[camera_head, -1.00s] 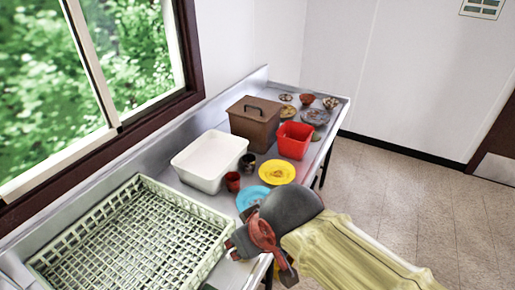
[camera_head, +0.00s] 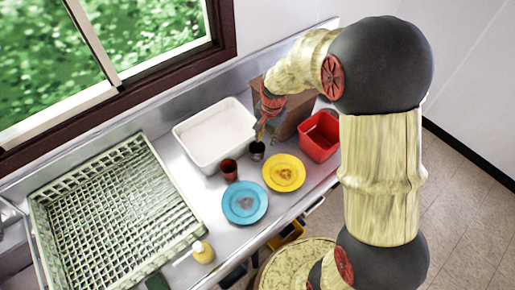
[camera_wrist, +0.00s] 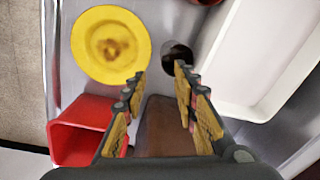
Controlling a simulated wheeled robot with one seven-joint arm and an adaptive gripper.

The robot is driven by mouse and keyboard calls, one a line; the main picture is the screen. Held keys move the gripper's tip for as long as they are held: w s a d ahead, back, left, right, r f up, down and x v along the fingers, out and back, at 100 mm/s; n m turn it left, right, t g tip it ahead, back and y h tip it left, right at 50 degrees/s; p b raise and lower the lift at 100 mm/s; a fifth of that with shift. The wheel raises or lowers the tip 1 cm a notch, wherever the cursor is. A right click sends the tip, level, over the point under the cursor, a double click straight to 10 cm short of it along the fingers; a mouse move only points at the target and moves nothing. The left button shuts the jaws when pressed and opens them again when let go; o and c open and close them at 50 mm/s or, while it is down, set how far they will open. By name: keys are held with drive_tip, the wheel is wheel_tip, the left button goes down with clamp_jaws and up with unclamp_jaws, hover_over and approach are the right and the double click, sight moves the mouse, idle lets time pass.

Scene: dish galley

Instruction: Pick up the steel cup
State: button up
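The steel cup (camera_head: 257,150), small and dark, stands on the counter between the white tub and the yellow plate. In the wrist view the cup (camera_wrist: 174,58) lies just past my fingertips, with its dark opening facing the camera. My gripper (camera_wrist: 161,73) is open with nothing between its fingers; the right fingertip overlaps the cup's edge in the picture. I cannot tell whether they touch. In the head view my gripper (camera_head: 264,124) points down close above the cup.
A dark red cup (camera_head: 229,170) stands beside the steel cup. The white tub (camera_head: 188,133), yellow plate (camera_head: 298,174), blue plate (camera_head: 245,215) and red bin (camera_head: 319,143) surround it. A brown box (camera_head: 291,126) is partly behind my arm. A dish rack (camera_head: 43,206) is at left.

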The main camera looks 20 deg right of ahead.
sight(257, 152)
drive_tip(key=shift+m+g, duration=0.3)
drive_tip(key=shift+m, duration=0.4)
drive_tip(key=shift+w+a+f, duration=0.1)
drive_tip(key=shift+w+f, duration=0.25)
drive_tip(key=shift+f, duration=1.75)
drive_tip(key=shift+w+a+f, duration=0.15)
drive_tip(key=shift+w+f, duration=0.25)
drive_tip(key=shift+f, duration=1.65)
drive_tip(key=shift+w+a+f, duration=0.1)
drive_tip(key=shift+w+f, duration=0.25)
drive_tip(key=shift+f, duration=1.75)
drive_tip(key=shift+c, duration=1.4)
drive_tip(key=c, duration=0.4)
clamp_jaws()
